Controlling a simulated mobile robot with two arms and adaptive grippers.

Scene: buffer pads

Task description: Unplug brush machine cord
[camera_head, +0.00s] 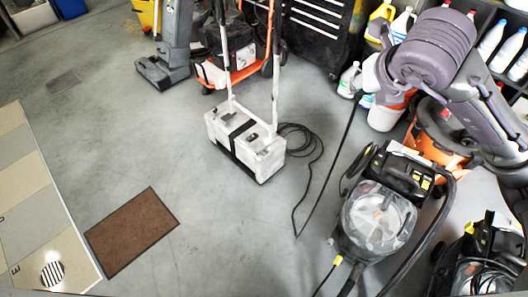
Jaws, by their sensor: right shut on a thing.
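The brush machine, a low white box with a black band (262,157) and an upright handle, stands on the floor at upper centre. Its black cord (318,150) lies in loops on the floor to the right of it. One stretch of cord rises from the floor to my right gripper (371,74). My right gripper is shut on the cord's end, well above the floor. The plug itself is too small to make out. No socket can be made out at the gripper. My left gripper is not in view.
A clear-tank vacuum (378,218) stands below my right arm, with another machine (480,262) at lower right. An orange vacuum (436,150) and bottles on shelves (492,40) are at right. A brown mat (131,232) lies at lower left. The floor at centre is free.

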